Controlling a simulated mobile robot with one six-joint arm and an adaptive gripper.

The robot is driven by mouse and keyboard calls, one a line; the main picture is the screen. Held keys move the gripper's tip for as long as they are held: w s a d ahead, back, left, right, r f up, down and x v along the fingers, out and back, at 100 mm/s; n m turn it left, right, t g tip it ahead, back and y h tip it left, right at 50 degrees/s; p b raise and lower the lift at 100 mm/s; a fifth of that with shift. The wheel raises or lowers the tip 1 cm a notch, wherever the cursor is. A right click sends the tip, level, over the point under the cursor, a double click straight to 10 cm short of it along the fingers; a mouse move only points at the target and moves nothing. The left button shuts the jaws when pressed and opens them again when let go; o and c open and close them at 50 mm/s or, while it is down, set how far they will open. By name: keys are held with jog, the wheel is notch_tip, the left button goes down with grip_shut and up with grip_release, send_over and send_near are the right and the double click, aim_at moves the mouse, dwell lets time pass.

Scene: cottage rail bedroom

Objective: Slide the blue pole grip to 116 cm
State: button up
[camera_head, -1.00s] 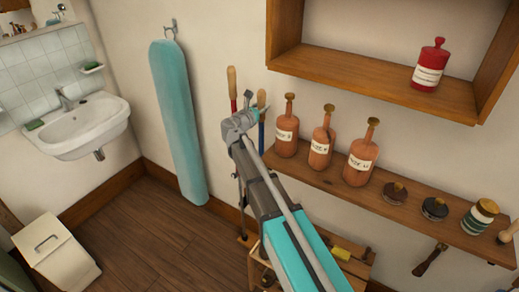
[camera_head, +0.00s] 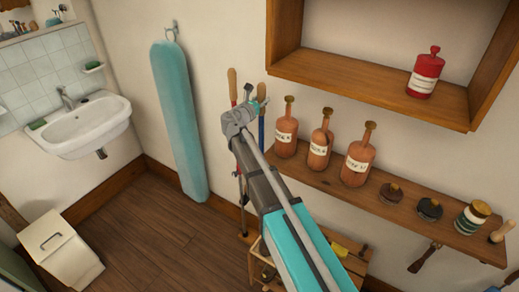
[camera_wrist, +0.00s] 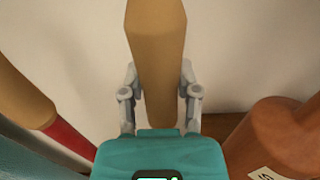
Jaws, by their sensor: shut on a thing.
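The blue pole (camera_head: 261,134) stands upright against the wall, just left of the bottle shelf, with a tan wooden grip (camera_head: 263,90) at its top. My gripper (camera_head: 256,106) is at this grip, and its arm hides part of the pole below. In the wrist view the tan grip (camera_wrist: 156,60) stands between the two grey fingers of my gripper (camera_wrist: 160,100), which are shut on it. The blue shaft is hidden in the wrist view. No scale or number can be read.
A red pole (camera_head: 233,100) with a tan handle stands close on the left; it also shows in the wrist view (camera_wrist: 68,138). Brown bottles (camera_head: 285,138) stand on a shelf (camera_head: 330,181) close on the right. A turquoise ironing board (camera_head: 178,120) hangs farther left.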

aim_at(259, 93)
jog(key=shift+r+p, duration=1.5)
jog(key=shift+r, duration=0.15)
jog(key=o, duration=1.3)
jog(key=shift+s, duration=0.1)
jog(key=shift+v, duration=4.95)
